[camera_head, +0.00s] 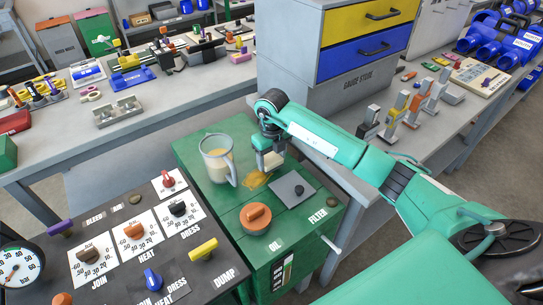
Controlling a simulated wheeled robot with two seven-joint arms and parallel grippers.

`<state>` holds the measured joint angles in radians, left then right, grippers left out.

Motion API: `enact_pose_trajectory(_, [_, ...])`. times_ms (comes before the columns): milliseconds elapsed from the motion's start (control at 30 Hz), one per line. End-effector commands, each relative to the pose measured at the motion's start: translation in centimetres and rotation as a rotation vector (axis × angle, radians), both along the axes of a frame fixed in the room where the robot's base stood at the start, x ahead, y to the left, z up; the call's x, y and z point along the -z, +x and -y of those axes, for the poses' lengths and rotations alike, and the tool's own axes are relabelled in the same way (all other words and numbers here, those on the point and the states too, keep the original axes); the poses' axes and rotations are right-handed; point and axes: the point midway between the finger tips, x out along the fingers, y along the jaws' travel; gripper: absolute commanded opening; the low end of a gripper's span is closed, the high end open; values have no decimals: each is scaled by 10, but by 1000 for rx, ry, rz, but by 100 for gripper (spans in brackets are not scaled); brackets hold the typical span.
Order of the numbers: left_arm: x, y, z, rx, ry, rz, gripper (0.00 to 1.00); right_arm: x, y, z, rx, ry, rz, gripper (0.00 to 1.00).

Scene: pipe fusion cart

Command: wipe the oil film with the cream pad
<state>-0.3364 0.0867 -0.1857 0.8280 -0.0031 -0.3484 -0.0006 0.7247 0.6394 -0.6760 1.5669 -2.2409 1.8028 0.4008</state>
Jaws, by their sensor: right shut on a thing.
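The oil film (255,180) is a yellow-brown patch on the green cabinet top (197,149), between a clear jug and a grey plate. My right gripper (270,150) points down just behind the film, at its upper right. It is shut on the cream pad (271,162), a small pale block. The pad is close to the film's far edge; I cannot tell whether it touches the surface. The gripper's fingers are small and partly hidden by the wrist. My left gripper is not in view.
The jug (217,160) of pale liquid stands left of the pad. The grey plate (292,189) with a dark knob lies right of the film, and an orange cap (257,217) sits in front. A control panel (118,262) with knobs is at the lower left.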

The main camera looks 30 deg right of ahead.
Motion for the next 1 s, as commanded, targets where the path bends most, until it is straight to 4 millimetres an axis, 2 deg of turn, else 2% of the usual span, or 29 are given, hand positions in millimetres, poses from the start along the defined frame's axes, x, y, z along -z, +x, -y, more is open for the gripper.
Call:
enact_pose_trajectory(567, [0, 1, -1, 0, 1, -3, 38, 0, -1, 0, 0, 0, 1, 45])
enact_pose_trajectory(1000, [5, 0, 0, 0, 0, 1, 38, 8, 0, 0, 0, 0, 1, 45])
